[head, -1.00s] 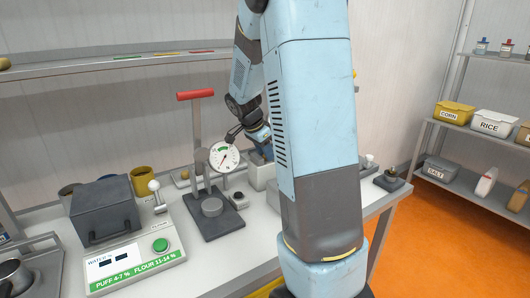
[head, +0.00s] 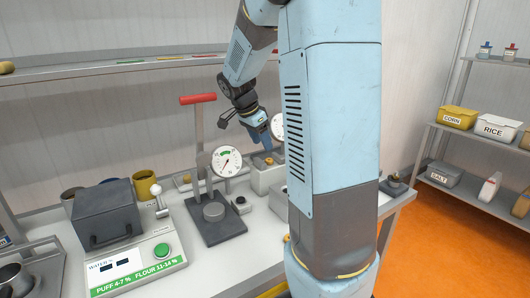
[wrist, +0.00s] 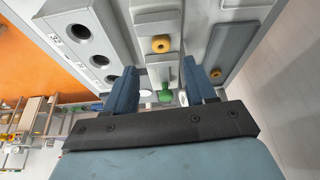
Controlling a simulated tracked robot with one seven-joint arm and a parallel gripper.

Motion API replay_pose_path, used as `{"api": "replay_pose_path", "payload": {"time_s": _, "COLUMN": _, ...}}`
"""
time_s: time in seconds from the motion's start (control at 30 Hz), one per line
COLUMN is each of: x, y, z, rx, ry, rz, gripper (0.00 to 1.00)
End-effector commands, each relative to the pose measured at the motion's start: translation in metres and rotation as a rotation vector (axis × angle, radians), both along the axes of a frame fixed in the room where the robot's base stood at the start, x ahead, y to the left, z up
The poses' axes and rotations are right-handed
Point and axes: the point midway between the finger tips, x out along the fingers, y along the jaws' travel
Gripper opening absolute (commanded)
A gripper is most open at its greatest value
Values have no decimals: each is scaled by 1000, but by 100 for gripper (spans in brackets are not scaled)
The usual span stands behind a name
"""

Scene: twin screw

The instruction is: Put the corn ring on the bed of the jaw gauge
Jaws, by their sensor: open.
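A small yellow ring with a dark hole (wrist: 160,44) sits on a pale grey block in the wrist view. A second yellow ring (wrist: 216,73) lies on a dark grey strip to its right. I cannot tell which is the corn ring. My gripper (wrist: 161,92) is open, with nothing between its blue fingers; both rings lie beyond them. In the head view my gripper (head: 267,148) points down over a grey block with a small orange-yellow piece (head: 268,160). A dial gauge (head: 226,161) stands by a red-handled press; another dial (head: 278,126) is partly hidden by my arm. Which is the jaw gauge is unclear.
The press has a dark base with a round grey pad (head: 213,212). A grey lidded box (head: 105,213) and a scale panel with a green button (head: 161,250) stand to its left. A green knob (wrist: 166,94) shows between my fingers. Labelled bins (head: 458,117) stand on the right shelves.

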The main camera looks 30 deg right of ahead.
Motion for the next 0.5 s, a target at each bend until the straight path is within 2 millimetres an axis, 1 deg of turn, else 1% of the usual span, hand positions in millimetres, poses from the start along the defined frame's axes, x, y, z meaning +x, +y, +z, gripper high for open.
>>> {"api": "replay_pose_path", "payload": {"time_s": 0.03, "x": 0, "y": 4, "z": 10, "rx": -1, "ry": -4, "rz": 2, "gripper": 55}}
{"api": "replay_pose_path", "payload": {"time_s": 0.2, "x": -1, "y": 13, "z": 32, "rx": -1, "ry": -4, "rz": 2, "gripper": 55}}
{"api": "replay_pose_path", "payload": {"time_s": 0.33, "x": -1, "y": 16, "z": 41, "rx": -1, "ry": -4, "rz": 2, "gripper": 55}}
{"api": "replay_pose_path", "payload": {"time_s": 0.5, "x": -2, "y": 18, "z": 45, "rx": -1, "ry": -3, "rz": 1, "gripper": 55}}
